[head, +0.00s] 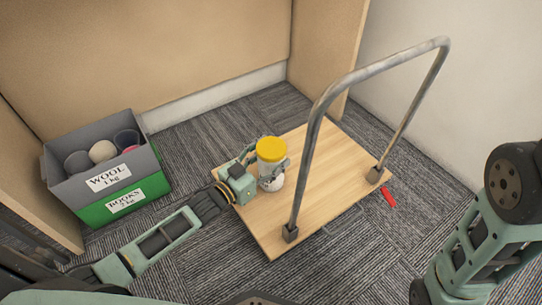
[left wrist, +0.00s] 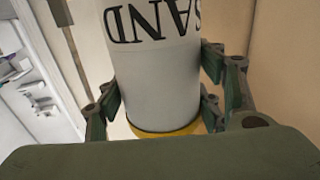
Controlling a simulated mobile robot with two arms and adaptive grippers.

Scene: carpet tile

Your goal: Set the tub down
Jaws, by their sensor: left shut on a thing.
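The tub (head: 271,151) has a yellow lid and a pale body. In the left wrist view the tub (left wrist: 155,75) shows the word SAND upside down, with the yellow lid at the bottom of the picture. My left gripper (head: 266,172) is shut around the tub's body, with fingers on both sides of it (left wrist: 158,90). The tub is upright over the left part of a flat wooden trolley (head: 325,185). My right gripper is out of view; only my right arm shows.
The trolley's tall metal handle (head: 313,135) rises close to the right of the tub. The trolley's right half is bare. A red object (head: 388,197) lies on the carpet beside it. A grey crate (head: 85,150) holding several things sits on a green crate (head: 150,188) at left.

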